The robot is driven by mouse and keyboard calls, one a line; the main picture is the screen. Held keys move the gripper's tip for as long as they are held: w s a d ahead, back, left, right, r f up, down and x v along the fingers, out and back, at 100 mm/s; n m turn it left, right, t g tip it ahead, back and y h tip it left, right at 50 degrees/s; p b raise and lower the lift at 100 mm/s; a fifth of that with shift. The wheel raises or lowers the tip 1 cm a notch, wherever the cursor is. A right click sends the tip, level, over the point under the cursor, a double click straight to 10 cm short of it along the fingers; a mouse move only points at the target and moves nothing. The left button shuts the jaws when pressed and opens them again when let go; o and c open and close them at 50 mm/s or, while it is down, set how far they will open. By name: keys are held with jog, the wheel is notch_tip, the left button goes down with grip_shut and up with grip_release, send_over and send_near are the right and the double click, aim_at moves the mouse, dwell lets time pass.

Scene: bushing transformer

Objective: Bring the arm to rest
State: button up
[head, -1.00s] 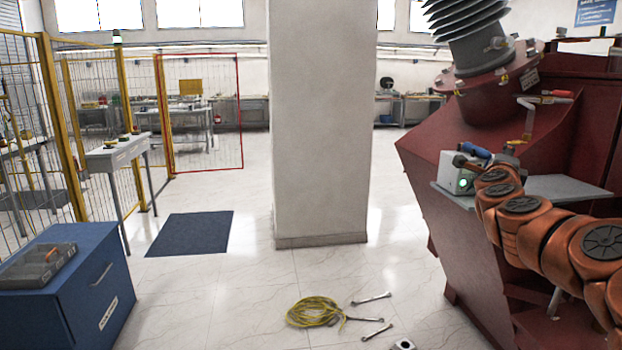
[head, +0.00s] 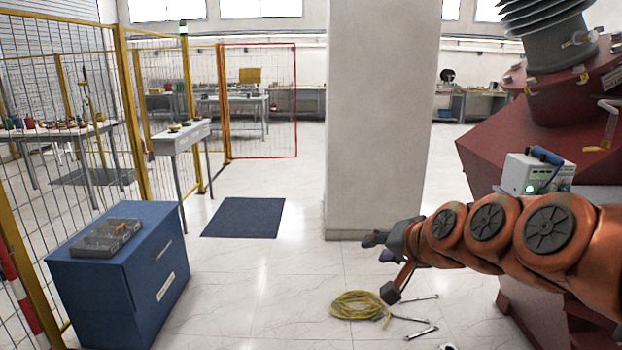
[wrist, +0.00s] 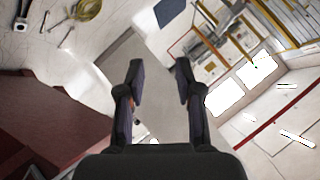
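My orange arm reaches in from the right in the head view, in front of the red transformer (head: 500,150). My gripper (head: 375,247) is at the arm's left end, in front of the foot of the white pillar (head: 380,120) and above the floor. In the wrist view my gripper (wrist: 158,75) has its two dark fingers well apart, with nothing between them. The pillar shows behind the fingers there. The gripper touches nothing that I can see.
A yellow cable coil (head: 358,305) and several wrenches (head: 422,332) lie on the floor below the gripper. A blue cabinet (head: 120,280) with a grey tray (head: 107,237) stands at left. A white device (head: 535,174) sits by the transformer. The floor around the dark mat (head: 243,218) is clear.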

jog(key=s+f+n+g+h, duration=0.1)
jog(key=s+f+n+g, duration=0.15)
jog(key=s+f, duration=0.5)
jog(key=s+f+n+g+h, duration=0.1)
jog(key=s+f+g, duration=0.3)
jog(key=s, duration=0.6)
jog(key=s+d+f+g+h, duration=0.1)
jog(key=s+d+f+g, duration=0.1)
jog(key=s, duration=0.6)
jog(key=s+d+f+n+g+h, duration=0.1)
jog(key=s+d+f+g, duration=0.1)
jog(key=s, duration=0.6)
jog(key=shift+s+d+f+g+p, duration=0.4)
jog(key=shift+d+g+p, duration=0.1)
jog(key=shift+g, duration=0.15)
jog(key=shift+n, duration=0.25)
